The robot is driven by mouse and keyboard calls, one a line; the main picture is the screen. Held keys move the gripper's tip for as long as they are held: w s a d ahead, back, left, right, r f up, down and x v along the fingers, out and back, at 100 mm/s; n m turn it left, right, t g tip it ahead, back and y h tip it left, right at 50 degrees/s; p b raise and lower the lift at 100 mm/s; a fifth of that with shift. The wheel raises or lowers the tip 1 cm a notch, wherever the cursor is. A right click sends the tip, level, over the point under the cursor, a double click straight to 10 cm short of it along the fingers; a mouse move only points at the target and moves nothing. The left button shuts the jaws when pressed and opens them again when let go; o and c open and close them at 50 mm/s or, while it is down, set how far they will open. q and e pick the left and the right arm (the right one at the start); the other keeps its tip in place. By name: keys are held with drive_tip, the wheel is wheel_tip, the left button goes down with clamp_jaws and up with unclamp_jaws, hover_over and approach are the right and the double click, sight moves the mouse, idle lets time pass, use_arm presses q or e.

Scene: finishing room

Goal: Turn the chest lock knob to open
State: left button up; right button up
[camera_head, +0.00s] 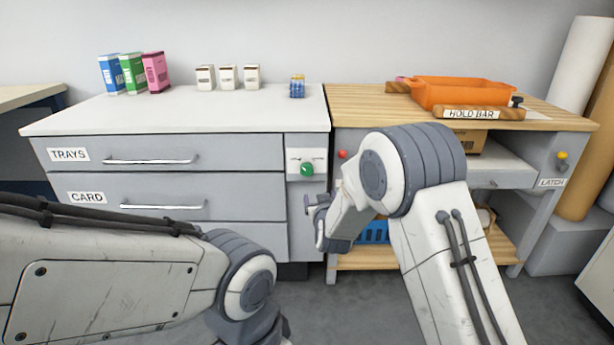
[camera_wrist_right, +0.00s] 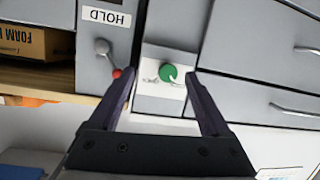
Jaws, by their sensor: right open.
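The green lock knob (camera_head: 307,169) sits on a pale plate (camera_head: 293,163) at the right end of the grey drawer chest (camera_head: 240,181). My right gripper (camera_head: 314,208) is in front of the chest, a little below the knob in the head view. In the right wrist view the picture is upside down. There my right gripper (camera_wrist_right: 160,72) is open and empty, and the green knob (camera_wrist_right: 168,73) shows between its fingertips, nearer the right finger. I cannot tell whether a finger touches it. My left arm crosses the lower left, and its gripper is out of view.
A workbench (camera_head: 350,96) stands right of the chest, with an orange tray (camera_head: 460,92) and a HOLD BAR roller (camera_head: 480,113). A red-tipped lever (camera_wrist_right: 115,73) is beside the lock plate. Drawer handles (camera_head: 150,161) stick out. Boxes and small cartons stand on the chest top.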

sight(307, 171)
drive_tip(key=w+a+t+b, duration=0.1)
drive_tip(key=w, duration=0.2)
drive_tip(key=w+a+t, duration=0.1)
drive_tip(key=w, duration=0.3)
drive_tip(key=w+a+t+b, duration=0.1)
drive_tip(key=w, duration=0.3)
drive_tip(key=shift+w+a+r+b, duration=0.25)
drive_tip(key=shift+a+r+b, duration=0.05)
drive_tip(key=shift+a+r, duration=0.05)
drive_tip(key=shift+w, duration=0.7)
drive_tip(key=shift+r, duration=0.1)
clamp_jaws()
